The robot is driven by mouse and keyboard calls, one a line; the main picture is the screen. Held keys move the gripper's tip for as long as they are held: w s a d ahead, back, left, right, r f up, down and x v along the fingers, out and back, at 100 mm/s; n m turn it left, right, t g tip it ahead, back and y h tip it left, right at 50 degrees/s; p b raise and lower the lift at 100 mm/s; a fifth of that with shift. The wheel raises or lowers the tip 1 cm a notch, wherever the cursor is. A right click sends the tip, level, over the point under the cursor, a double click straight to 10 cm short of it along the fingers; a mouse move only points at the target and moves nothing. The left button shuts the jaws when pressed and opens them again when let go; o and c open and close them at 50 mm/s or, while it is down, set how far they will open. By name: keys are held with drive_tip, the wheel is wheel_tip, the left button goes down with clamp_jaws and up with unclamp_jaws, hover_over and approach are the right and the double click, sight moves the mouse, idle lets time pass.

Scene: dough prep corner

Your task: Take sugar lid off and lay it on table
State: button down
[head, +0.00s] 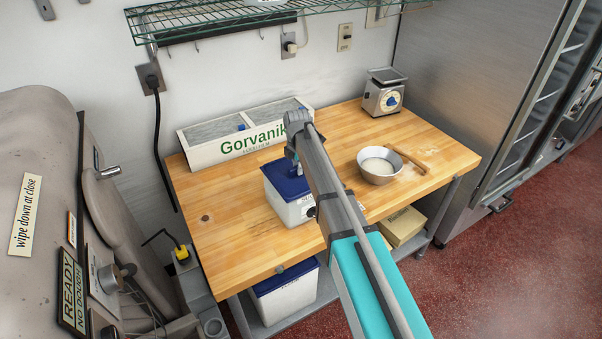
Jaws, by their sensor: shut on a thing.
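The sugar bin (285,208) is a white box standing on the wooden table (230,245), left of the table's middle. Its blue lid (276,180) sits over the bin's top and looks level; I see no clear gap between them. My gripper (294,165) comes down from above and is shut on the lid near its far edge. My arm crosses in front and hides the right side of the lid and bin. The fingertips are small and partly hidden, so the exact grip does not show.
A Gorvanik box (210,150) stands along the wall behind. A metal bowl (379,165) of white powder, a rolling pin (406,158) and a scale (384,92) are to the right. Bare wood lies left and front of the bin. A wire shelf (230,18) hangs above.

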sight(297, 166)
idle(0.6)
drive_tip(key=shift+r+p, duration=1.55)
drive_tip(key=shift+p, duration=0.2)
